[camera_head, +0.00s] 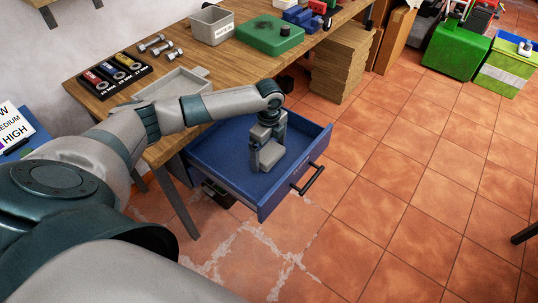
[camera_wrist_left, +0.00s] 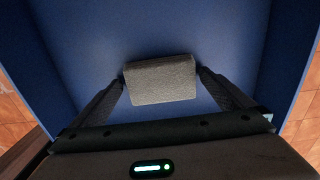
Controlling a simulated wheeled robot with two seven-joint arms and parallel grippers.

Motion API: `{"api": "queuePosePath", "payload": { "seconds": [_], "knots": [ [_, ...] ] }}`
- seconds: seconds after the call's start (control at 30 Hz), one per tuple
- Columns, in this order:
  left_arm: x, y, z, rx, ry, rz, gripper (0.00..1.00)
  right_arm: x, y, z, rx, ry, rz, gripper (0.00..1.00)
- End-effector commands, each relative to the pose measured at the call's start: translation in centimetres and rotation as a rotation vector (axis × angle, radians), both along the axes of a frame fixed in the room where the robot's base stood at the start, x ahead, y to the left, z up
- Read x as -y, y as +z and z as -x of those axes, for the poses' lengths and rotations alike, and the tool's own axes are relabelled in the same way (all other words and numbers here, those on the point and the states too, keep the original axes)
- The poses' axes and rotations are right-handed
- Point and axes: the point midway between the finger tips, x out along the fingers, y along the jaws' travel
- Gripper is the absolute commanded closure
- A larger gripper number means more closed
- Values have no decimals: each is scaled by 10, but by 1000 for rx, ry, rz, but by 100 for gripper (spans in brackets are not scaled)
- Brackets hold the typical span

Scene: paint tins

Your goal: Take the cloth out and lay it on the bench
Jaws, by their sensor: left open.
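The cloth (camera_wrist_left: 160,80) is a grey, folded, block-like bundle on the floor of the open blue drawer (camera_head: 222,158). My left gripper (camera_head: 267,158) reaches down into the drawer. In the left wrist view its two fingers stand at either side of the cloth, with the fingertips at or very near its edges. The fingers are apart, and the cloth lies between them. In the head view the gripper and cloth are similar greys and hard to tell apart. My right gripper is not in view.
The wooden bench (camera_head: 205,75) stands behind the drawer. It holds a grey tray (camera_head: 172,84), a dark holder with coloured items (camera_head: 115,75), bolts (camera_head: 160,46), a grey bin (camera_head: 211,26) and a green case (camera_head: 270,36). A drawer handle (camera_head: 308,179) sticks out in front.

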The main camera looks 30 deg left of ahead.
Motion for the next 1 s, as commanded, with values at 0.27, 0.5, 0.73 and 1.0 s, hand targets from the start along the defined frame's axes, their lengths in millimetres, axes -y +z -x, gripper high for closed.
{"api": "queuePosePath", "payload": {
  "seconds": [0.27, 0.5, 0.73, 1.0],
  "knots": [
    [0, 0, 0, 0, 0, 0, 10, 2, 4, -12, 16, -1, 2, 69],
    [0, 1, 0, 0, 1, 0, 37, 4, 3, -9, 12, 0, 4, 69],
    [0, 3, -1, 1, 1, 0, 37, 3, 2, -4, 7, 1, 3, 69],
    [0, 29, -1, 4, 0, 0, 37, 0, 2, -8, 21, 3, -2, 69]
  ]
}}
